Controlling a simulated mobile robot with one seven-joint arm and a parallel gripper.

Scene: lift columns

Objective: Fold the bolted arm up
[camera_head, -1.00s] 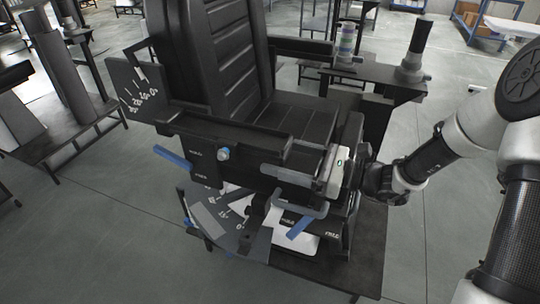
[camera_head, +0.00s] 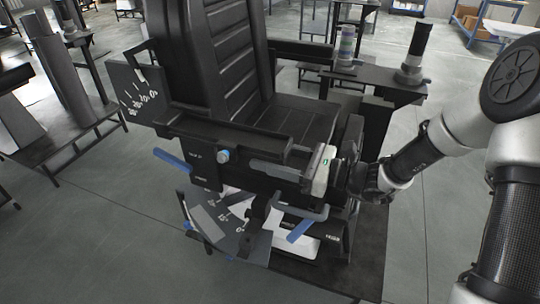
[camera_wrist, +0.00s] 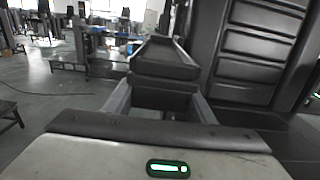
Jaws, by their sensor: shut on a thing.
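The near chair arm (camera_head: 232,134) is a long dark bar beside the black seat (camera_head: 300,118), lying roughly level; it also shows in the wrist view (camera_wrist: 165,68), running away from me. My gripper (camera_head: 283,170) is at its front end, with a light grey body and a green light. In the wrist view its two fingers (camera_wrist: 162,98) straddle the arm's front part and are shut on it. The exact finger contact is partly hidden. A blue-tipped knob (camera_head: 223,155) sits on the panel below the arm.
An angle dial (camera_head: 145,92) stands behind the arm and another (camera_head: 225,218) lies below. Blue levers (camera_head: 172,158) (camera_head: 301,229) stick out. A side shelf with a dark post (camera_head: 418,45) and a banded cylinder (camera_head: 346,45) stands beyond the seat.

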